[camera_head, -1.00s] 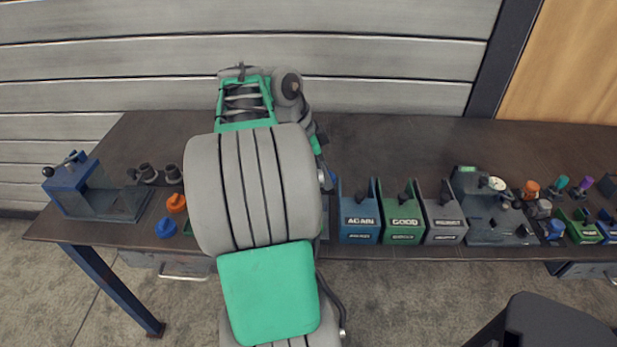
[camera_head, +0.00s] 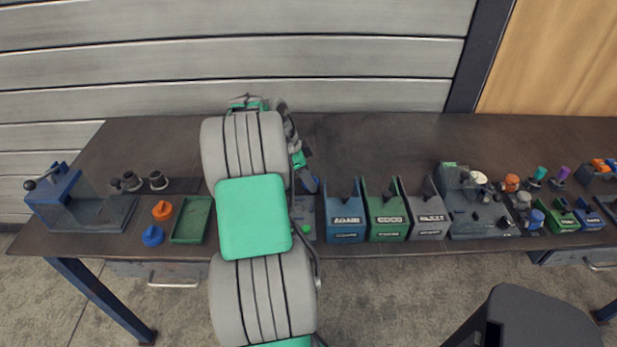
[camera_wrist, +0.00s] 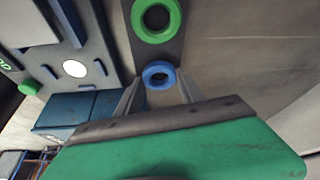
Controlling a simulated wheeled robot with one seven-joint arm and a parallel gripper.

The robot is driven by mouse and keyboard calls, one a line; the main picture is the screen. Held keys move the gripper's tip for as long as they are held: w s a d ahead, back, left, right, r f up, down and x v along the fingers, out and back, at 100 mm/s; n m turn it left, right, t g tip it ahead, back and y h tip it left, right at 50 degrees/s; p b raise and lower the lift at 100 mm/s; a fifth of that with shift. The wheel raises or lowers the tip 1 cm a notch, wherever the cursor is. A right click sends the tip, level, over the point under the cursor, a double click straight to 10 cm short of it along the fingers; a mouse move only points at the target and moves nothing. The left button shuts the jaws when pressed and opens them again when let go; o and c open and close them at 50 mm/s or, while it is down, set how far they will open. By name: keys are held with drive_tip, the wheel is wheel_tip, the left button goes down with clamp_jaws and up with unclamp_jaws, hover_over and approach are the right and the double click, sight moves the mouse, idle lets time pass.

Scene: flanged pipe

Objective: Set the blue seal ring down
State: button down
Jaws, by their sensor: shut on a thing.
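The blue seal ring (camera_wrist: 158,74) is between the two fingertips of my gripper (camera_wrist: 158,88) in the wrist view. My gripper is shut on it. A green ring (camera_wrist: 156,18) lies just beyond it on a dark strip (camera_wrist: 172,46). The blue ring appears over the near end of that strip; I cannot tell whether it touches the surface.
A grey fixture (camera_wrist: 100,45) with a white disc and green button is left in the wrist view. In the head view, blue (camera_head: 345,222), green (camera_head: 387,220) and grey (camera_head: 428,220) bins stand right of my arm. A green tray (camera_head: 178,232) is left. The back of the bench is clear.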

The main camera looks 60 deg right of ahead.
drive_tip(key=shift+f, duration=0.2)
drive_tip(key=c, duration=0.7)
unclamp_jaws()
drive_tip(key=p+v, duration=0.1)
drive_tip(key=v, duration=1.1)
drive_tip(key=w+a+r+n+t+h, duration=0.1)
drive_tip(key=w+a+r+n+t, duration=0.1)
drive_tip(key=w+a+n, duration=0.4)
drive_tip(key=w+a+r+n+t, duration=0.15)
drive_tip(key=w+a+n, duration=0.25)
drive_tip(key=a, duration=0.4)
drive_tip(key=s+a+f+n+t+y, duration=0.1)
drive_tip(key=a+n, duration=0.5)
drive_tip(key=a, duration=0.4)
drive_tip(key=s+a+f+n+t+y, duration=0.1)
drive_tip(key=a+f+n, duration=0.1)
drive_tip(key=a+n, duration=0.4)
drive_tip(key=s+a+f+n+t+y, duration=0.1)
drive_tip(key=a+n, duration=0.5)
drive_tip(key=a, duration=1)
drive_tip(key=shift+s+a+f+n+y, duration=0.1)
drive_tip(key=shift+s+f+n+y, duration=0.2)
drive_tip(key=shift+s+f+y, duration=0.25)
